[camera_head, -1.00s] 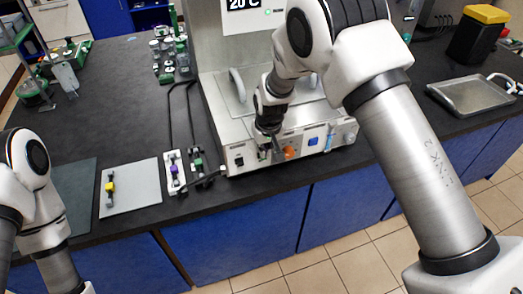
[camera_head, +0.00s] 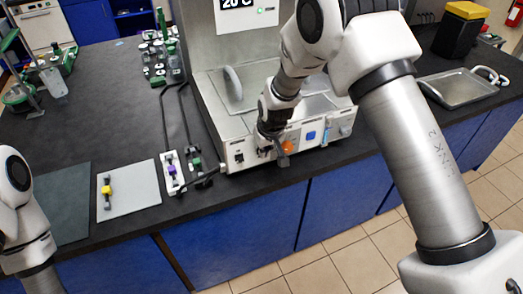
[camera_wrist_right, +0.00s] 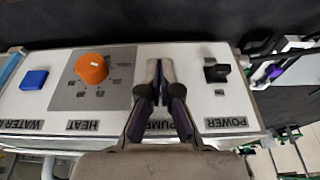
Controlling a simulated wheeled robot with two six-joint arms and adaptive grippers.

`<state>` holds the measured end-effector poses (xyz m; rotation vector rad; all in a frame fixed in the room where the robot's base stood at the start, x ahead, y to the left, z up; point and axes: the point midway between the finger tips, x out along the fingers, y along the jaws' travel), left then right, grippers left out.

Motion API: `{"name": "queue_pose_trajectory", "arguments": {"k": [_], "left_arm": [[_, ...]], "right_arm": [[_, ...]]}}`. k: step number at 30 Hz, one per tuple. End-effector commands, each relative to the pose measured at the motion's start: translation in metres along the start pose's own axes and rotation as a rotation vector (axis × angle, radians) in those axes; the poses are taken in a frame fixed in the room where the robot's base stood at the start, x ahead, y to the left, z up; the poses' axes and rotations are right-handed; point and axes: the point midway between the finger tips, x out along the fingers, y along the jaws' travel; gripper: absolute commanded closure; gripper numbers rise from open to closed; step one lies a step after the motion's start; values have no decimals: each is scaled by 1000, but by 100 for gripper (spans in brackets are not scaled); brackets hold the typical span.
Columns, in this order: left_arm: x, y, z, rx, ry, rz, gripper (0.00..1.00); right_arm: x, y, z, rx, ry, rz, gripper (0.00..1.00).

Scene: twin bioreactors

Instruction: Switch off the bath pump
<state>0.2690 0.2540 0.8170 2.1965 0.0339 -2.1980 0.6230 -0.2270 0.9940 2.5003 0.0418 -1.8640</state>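The bath (camera_head: 240,125) is a steel unit with a sloped front panel. In the right wrist view the panel (camera_wrist_right: 215,100) carries a black POWER switch (camera_wrist_right: 215,73), an orange HEAT knob (camera_wrist_right: 91,68) and a blue button (camera_wrist_right: 33,79). The PUMP label (camera_wrist_right: 160,126) is partly covered by my right gripper (camera_wrist_right: 160,68). Its fingers are drawn together in front of the pump position. The pump switch is hidden, and contact with it cannot be told. In the head view my right gripper (camera_head: 276,152) is at the panel, left of the orange knob (camera_head: 288,147). My left gripper is out of view.
A grey mat (camera_head: 128,192) with a yellow-marked tool and a white holder (camera_head: 174,172) lie left of the bath. Black tubes (camera_head: 187,120) run beside it. A metal tray (camera_head: 462,88) and a black bin (camera_head: 460,35) with yellow lid stand at right.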

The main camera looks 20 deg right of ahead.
Motion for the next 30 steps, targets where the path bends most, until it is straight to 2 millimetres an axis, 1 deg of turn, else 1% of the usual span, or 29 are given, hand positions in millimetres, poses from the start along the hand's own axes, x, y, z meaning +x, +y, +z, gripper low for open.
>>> {"name": "queue_pose_trajectory", "arguments": {"k": [7, 14, 24, 30], "left_arm": [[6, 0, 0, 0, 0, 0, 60], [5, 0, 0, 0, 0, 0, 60], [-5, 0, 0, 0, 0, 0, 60], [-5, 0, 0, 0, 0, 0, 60]], "right_arm": [[7, 0, 5, 1, 0, 0, 100], [6, 0, 4, 1, 0, 0, 100], [2, 0, -9, 1, 0, -1, 100], [3, 0, -12, 2, 0, 0, 100]]}}
